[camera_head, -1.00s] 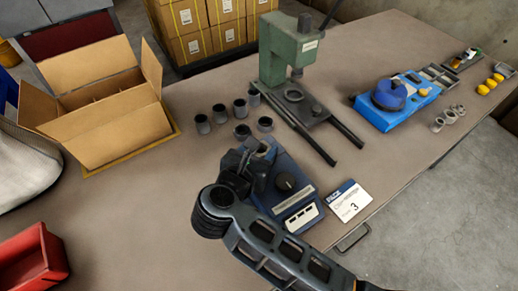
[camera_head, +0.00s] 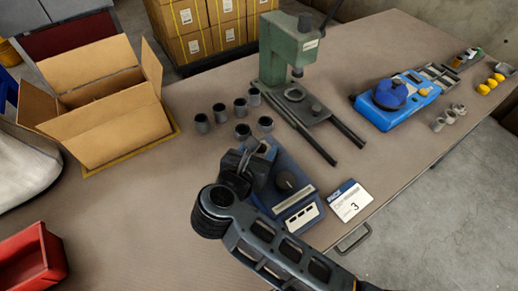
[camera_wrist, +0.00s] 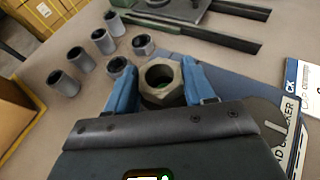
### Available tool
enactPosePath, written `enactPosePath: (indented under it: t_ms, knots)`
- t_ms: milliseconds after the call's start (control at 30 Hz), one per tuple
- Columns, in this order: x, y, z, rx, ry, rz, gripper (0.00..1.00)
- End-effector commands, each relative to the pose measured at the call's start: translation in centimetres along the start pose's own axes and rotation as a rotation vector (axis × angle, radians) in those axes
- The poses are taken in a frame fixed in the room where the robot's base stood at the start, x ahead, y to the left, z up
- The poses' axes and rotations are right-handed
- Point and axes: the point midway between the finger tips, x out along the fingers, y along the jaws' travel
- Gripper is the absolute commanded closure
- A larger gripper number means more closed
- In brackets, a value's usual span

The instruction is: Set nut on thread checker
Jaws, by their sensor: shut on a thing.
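My gripper (camera_wrist: 160,84) is shut on a grey metal nut (camera_wrist: 148,72), with a blue finger on each side of it in the wrist view. The nut's hole faces the camera, and a little green shows inside it. In the head view my gripper (camera_head: 256,158) is over the far left part of the blue thread checker (camera_head: 298,196), a box with a dark knob and white label panels. My wrist hides most of the nut and that end of the checker there. I cannot tell whether the nut touches the checker.
Several grey cylindrical parts (camera_head: 220,113) stand beyond my gripper. A green press (camera_head: 290,50) stands behind them. A white card (camera_head: 349,201) lies right of the checker.

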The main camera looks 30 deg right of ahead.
Motion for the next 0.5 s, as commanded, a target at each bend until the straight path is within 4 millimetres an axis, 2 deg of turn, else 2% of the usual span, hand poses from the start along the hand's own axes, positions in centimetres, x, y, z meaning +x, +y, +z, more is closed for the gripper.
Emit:
enactPosePath:
  t_ms: [233, 500]
  knots:
    - [0.2, 0.01, -0.47, 0.0, -0.001, 0.0, 0.85]
    - [0.06, 0.01, -0.11, 0.001, -0.001, 0.0, 0.85]
